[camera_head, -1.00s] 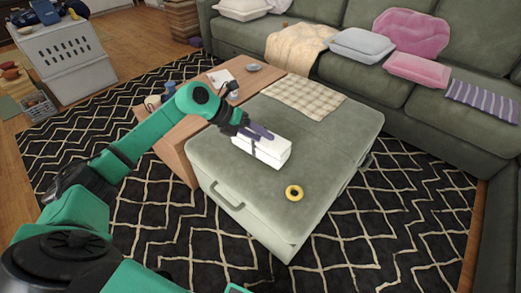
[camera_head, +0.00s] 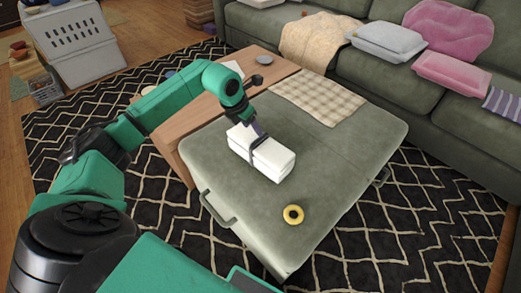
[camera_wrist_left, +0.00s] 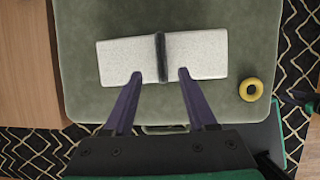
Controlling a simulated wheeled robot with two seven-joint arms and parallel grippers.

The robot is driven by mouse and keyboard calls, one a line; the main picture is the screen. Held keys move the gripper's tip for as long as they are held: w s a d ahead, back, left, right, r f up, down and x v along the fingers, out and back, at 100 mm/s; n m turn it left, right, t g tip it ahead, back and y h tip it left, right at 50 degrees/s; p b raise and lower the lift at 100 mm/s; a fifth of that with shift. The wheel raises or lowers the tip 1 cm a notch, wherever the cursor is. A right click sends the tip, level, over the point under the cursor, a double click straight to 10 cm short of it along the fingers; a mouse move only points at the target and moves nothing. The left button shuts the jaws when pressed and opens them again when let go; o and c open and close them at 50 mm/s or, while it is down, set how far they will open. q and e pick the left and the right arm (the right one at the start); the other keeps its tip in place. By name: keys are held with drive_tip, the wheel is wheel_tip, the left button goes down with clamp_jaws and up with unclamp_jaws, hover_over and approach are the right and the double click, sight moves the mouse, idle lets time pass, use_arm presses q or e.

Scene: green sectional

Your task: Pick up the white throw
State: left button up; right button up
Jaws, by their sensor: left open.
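The white throw (camera_head: 275,163) is a folded, thick bundle with a dark band around its middle. It lies on the green ottoman (camera_head: 330,172). In the left wrist view the throw (camera_wrist_left: 205,54) lies crosswise just beyond my fingertips, its dark band between them. My left gripper (camera_head: 256,143) is above the throw, pointing down at it. In the left wrist view its two purple fingers (camera_wrist_left: 160,76) are open, with the tips over the throw's near edge. I cannot tell whether they touch it.
A yellow ring (camera_head: 293,215) lies on the ottoman in front of the throw. A checked cloth (camera_head: 318,97) covers its far end. A wooden table (camera_head: 205,122) adjoins its left side. A green sofa (camera_head: 405,92) with pillows stands behind.

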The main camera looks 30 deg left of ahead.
sight(259, 138)
use_arm(q)
drive_tip(key=shift+x, duration=1.05)
drive_tip(key=x, duration=0.5)
drive_tip(key=shift+d+f+b, duration=0.1)
drive_tip(key=shift+b, duration=0.25)
drive_tip(key=shift+s, duration=0.1)
clamp_jaws()
